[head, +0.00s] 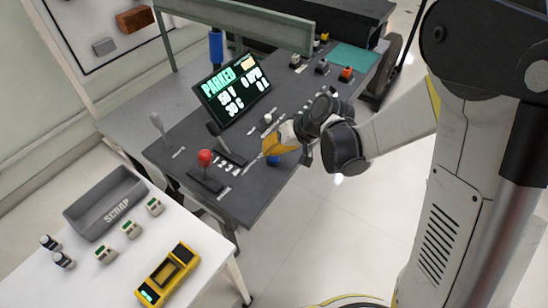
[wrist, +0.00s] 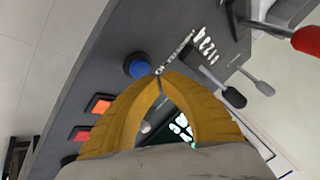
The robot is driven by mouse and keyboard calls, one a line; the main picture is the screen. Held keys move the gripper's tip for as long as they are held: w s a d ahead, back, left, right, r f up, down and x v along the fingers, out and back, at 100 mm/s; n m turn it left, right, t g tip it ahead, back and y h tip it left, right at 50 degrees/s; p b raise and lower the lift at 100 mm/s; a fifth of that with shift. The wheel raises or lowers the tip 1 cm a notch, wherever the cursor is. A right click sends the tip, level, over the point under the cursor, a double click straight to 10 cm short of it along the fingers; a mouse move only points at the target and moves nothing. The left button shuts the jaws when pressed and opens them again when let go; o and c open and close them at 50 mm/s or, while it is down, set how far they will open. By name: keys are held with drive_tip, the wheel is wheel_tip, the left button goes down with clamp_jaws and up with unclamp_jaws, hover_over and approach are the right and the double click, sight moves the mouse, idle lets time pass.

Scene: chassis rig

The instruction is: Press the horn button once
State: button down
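A round blue button (head: 273,161) sits near the front edge of the dark console (head: 255,185); it also shows in the wrist view (wrist: 138,66). A white label runs beside it, but I cannot read it, so I cannot confirm that this is the horn button. My gripper (head: 268,148) has yellow fingers and is just above and beside the blue button. In the wrist view my gripper's fingertips (wrist: 159,73) meet, with nothing between them, and appear just beside the button. I cannot tell whether they touch it.
A red-knobbed lever (head: 205,158), a black-handled lever (head: 215,129) and a grey lever (head: 156,122) stand on the console. A screen (head: 234,91) reads PARKED. Orange (wrist: 100,104) and red (wrist: 82,134) buttons lie farther along. A white table with a scrap bin (head: 85,218) is at the left.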

sight(271, 158)
drive_tip(key=shift+f, duration=0.15)
drive_tip(key=shift+f+b, duration=0.3)
drive_tip(key=shift+b, duration=0.2)
drive_tip(key=shift+f+b, duration=0.4)
idle(0.6)
drive_tip(key=shift+r, duration=0.15)
drive_tip(key=shift+r+p, duration=0.65)
drive_tip(key=shift+r, duration=0.05)
wheel_tip(271, 158, up, 5)
drive_tip(key=p, duration=0.3)
drive_tip(key=shift+p, duration=0.4)
idle(0.6)
